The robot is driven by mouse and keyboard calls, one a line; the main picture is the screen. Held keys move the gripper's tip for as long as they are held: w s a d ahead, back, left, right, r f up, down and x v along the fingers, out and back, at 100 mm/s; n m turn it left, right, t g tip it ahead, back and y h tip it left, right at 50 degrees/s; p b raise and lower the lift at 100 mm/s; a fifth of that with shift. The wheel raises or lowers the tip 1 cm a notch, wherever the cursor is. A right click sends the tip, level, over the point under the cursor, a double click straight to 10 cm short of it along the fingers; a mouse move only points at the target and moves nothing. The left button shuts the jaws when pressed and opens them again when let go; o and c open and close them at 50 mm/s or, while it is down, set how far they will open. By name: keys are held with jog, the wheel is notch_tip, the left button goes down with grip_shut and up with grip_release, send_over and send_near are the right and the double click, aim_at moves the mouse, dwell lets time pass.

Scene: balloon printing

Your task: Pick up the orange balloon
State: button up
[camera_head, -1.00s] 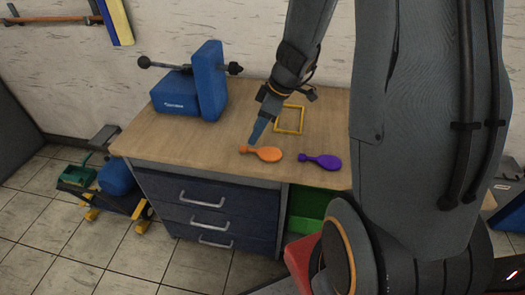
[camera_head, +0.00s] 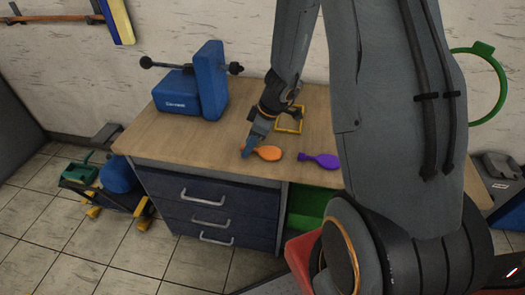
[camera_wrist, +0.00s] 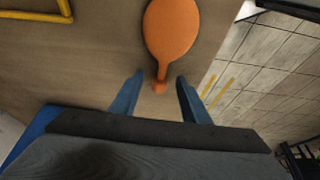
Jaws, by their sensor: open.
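The orange balloon (camera_head: 268,153) lies flat on the wooden workbench (camera_head: 170,130). In the wrist view its round body (camera_wrist: 171,28) is at the top and its narrow neck points down between my fingertips. My gripper (camera_wrist: 158,88) is open, with one blue finger on each side of the neck end and a gap on both sides. In the head view my gripper (camera_head: 248,148) is at the neck end and partly covers it. I cannot tell the exact height of the fingertips above the bench.
A purple balloon (camera_head: 322,159) lies to the right of the orange one. A yellow square frame (camera_head: 290,121) lies behind. A blue machine (camera_head: 208,85) stands at the back left. The bench's front edge is close to the balloons. Free bench top lies to the left.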

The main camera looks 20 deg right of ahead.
jog(key=shift+c, duration=0.2)
jog(key=c, duration=0.9)
jog(key=shift+o, duration=0.2)
jog(key=shift+r, duration=0.1)
